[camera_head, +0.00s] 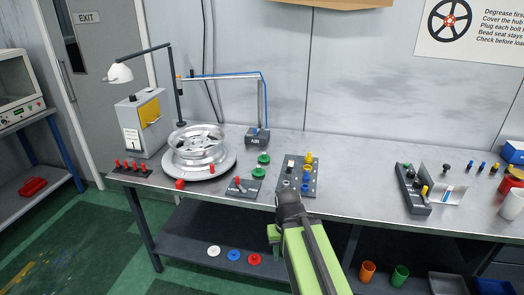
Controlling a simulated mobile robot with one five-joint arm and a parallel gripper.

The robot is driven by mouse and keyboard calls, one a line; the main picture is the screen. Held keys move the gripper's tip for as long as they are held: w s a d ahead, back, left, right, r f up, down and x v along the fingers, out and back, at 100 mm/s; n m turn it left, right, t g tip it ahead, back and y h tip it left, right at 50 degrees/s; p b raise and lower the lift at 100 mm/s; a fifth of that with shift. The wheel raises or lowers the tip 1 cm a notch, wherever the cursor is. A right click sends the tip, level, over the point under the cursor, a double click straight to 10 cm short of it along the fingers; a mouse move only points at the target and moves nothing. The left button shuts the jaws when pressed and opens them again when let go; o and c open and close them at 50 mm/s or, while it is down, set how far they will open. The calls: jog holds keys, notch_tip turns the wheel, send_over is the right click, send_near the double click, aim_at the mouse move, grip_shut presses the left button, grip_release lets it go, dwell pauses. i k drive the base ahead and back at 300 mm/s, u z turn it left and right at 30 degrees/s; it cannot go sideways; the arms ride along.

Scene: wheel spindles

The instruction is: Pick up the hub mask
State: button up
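I cannot tell for certain which thing is the hub mask. Two green knobbed discs, one farther back (264,158) and one nearer (258,171), sit on the bench right of the wheel. White (214,251), blue (234,255) and red (255,259) discs with small raised centres lie on the lower shelf. The silver wheel (197,146) lies on a round turntable (216,171). My arm rises from the bottom of the view, and my gripper (274,236) appears to hang before the bench's front edge. Its fingers are too small and unclear to read.
A dark tray of coloured plugs (312,186) stands behind my arm. A small dark block (244,187) lies left of it. A lamp (119,74) and a grey box (139,124) stand at left. The bench (365,190) is bare between the plug tray and the right-hand rack (415,197).

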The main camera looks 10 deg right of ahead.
aim_at(263, 158)
jog(key=u, duration=0.45)
jog(key=i, duration=0.95)
jog(key=u, duration=0.6)
jog(key=i, duration=0.4)
jog(key=u, duration=0.5)
